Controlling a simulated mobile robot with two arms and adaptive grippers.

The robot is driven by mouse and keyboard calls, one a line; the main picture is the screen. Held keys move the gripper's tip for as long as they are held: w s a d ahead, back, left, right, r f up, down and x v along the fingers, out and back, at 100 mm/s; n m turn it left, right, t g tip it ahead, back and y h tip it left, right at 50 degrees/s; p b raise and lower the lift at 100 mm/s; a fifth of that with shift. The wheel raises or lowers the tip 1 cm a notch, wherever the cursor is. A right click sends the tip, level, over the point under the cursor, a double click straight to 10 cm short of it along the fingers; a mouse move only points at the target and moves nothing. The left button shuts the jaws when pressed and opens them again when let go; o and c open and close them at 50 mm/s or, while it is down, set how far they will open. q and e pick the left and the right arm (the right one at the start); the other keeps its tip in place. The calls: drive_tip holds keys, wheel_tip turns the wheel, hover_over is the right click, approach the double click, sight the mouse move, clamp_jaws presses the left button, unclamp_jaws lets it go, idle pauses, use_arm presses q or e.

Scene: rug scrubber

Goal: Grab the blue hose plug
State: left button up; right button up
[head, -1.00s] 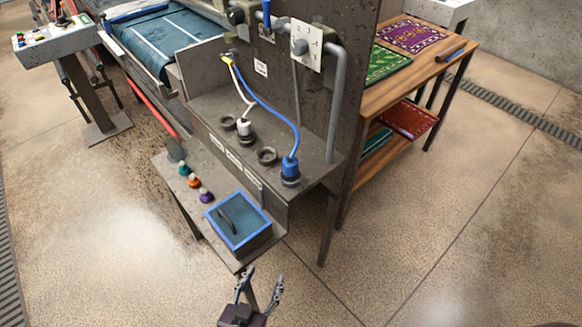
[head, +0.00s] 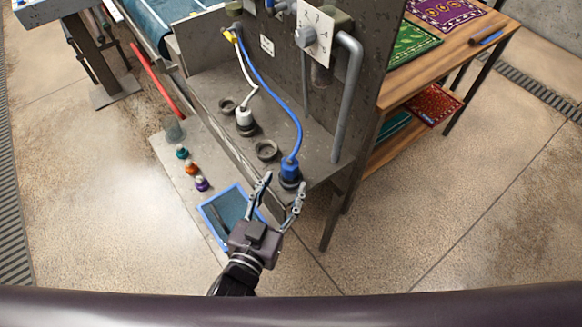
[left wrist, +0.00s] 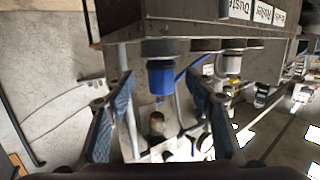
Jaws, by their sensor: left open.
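The blue hose plug (head: 289,171) sits upright in a dark round socket at the right end of the machine's grey ledge, with a blue hose (head: 284,103) rising from its top. My left gripper (head: 283,186) is open and empty, reaching up from below with its fingertips close to the plug in the head view. In the left wrist view the plug (left wrist: 160,76) appears between the two open fingers (left wrist: 160,84), a little beyond the tips. I cannot tell any contact. My right gripper is not in view.
A white plug (head: 244,118) stands in a socket to the left, beside empty sockets (head: 267,150). A blue-rimmed tray (head: 207,213) and several colored bottles (head: 190,168) are on the lower shelf. A grey pipe (head: 347,95) and wooden rug table (head: 398,88) are to the right.

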sight(287, 177)
use_arm(q)
drive_tip(key=p+x, duration=0.1)
drive_tip(key=x, duration=0.2)
drive_tip(key=shift+w, duration=0.25)
drive_tip(key=shift+x, duration=1.1)
drive_tip(key=shift+f, duration=0.15)
drive_tip(key=shift+c, duration=0.6)
drive_tip(key=c, duration=0.5)
drive_tip(key=shift+c, duration=1.2)
clamp_jaws()
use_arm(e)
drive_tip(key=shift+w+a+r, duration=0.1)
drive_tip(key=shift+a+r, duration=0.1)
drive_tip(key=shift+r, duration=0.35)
